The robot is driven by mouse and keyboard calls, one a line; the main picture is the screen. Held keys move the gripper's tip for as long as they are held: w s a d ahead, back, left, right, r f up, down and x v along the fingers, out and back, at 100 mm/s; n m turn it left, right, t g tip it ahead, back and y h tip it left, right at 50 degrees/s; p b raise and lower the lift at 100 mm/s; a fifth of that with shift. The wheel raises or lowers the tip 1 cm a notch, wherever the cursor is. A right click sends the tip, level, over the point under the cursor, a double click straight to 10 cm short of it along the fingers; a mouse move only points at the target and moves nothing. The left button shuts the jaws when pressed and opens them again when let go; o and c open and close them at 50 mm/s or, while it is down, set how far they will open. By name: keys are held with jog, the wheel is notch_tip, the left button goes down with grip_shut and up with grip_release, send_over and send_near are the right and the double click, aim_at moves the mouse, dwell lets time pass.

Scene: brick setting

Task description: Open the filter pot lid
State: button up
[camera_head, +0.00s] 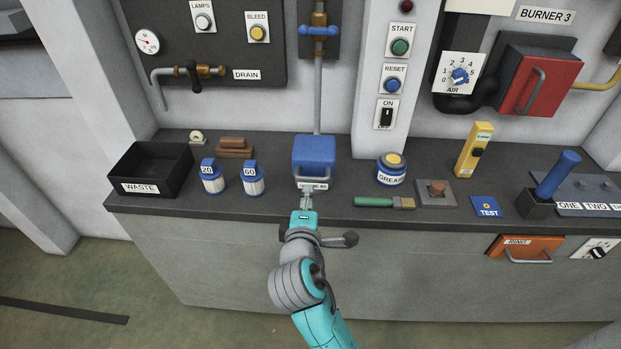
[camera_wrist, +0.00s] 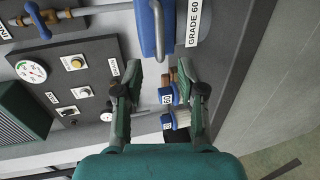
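The filter pot appears to be the blue box (camera_head: 315,152) on the counter under the grey vertical pipe. Its blue lid looks shut, and a grey bar handle (camera_head: 312,180) runs along its front. A white label (camera_head: 321,187) sits below the handle; the wrist view shows it reads GRADE 60 (camera_wrist: 196,22). My gripper (camera_head: 307,194) is just in front of the pot at handle height. In the wrist view my gripper (camera_wrist: 160,72) is open, its fingers apart with nothing held. The handle (camera_wrist: 160,22) lies ahead of the fingertips, with a gap visible.
Two blue-capped bottles (camera_head: 252,179) and a black WASTE bin (camera_head: 148,170) stand left of the pot. A GREASE tin (camera_head: 391,170) and a green-handled brush (camera_head: 382,203) lie to the right. A wall pipe (camera_head: 318,95) rises behind the pot. The counter's front edge is below my gripper.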

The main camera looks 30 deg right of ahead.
aim_at(310, 180)
jog(key=x, duration=0.9)
jog(key=shift+w+d+f, duration=0.15)
jog(key=shift+w+d, duration=0.05)
jog(key=shift+w, duration=0.1)
grip_shut()
